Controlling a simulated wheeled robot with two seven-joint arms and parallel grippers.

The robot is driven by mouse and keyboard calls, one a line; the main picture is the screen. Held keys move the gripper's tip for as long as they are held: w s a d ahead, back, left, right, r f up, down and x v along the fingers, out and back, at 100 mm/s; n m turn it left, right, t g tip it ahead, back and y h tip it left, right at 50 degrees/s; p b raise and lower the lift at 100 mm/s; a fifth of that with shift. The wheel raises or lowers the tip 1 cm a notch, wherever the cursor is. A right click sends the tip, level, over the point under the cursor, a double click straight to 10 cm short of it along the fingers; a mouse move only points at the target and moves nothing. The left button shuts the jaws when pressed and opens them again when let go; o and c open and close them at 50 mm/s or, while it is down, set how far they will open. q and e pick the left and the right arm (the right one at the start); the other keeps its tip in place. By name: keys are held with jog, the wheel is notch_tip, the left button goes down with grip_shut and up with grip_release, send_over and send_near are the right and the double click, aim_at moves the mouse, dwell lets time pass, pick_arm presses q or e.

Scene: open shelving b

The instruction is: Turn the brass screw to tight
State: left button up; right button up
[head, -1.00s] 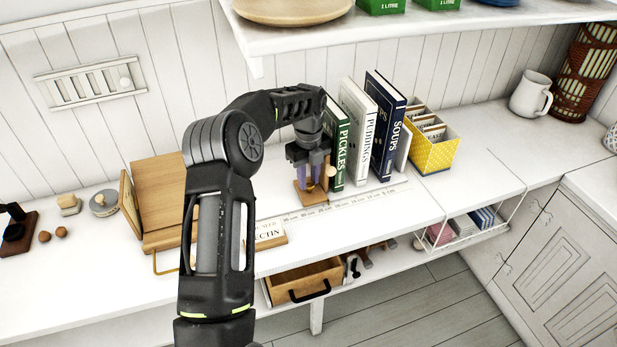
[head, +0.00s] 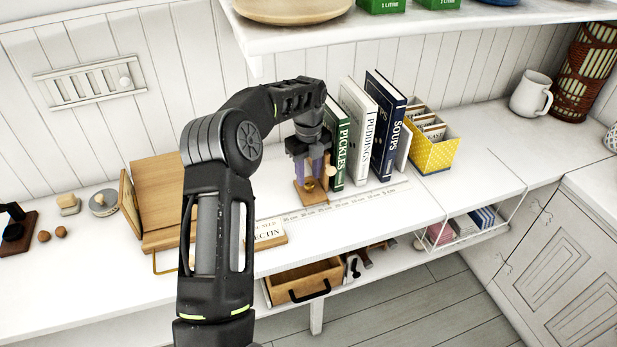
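The brass screw (head: 309,184) shows as a small gold knob low on a small wooden stand (head: 312,197) on the white counter, beside the green PICKLES book. My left gripper (head: 309,172) points down over the stand, with its fingers just above or around the screw. The fingers are small here and partly hidden, so I cannot tell whether they touch the screw or how far apart they are. My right gripper is out of view.
Upright books (head: 362,131) and a yellow card box (head: 434,150) stand right of the gripper. A ruler strip (head: 345,203) lies in front. An open wooden drawer (head: 305,279) is below the counter edge. A shelf (head: 420,32) overhangs above.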

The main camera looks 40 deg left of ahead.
aim_at(309, 182)
pick_arm(q)
notch_tip(309, 182, up, 6)
jog(key=shift+r+b, duration=0.15)
jog(key=shift+b, duration=0.15)
dwell(0.5)
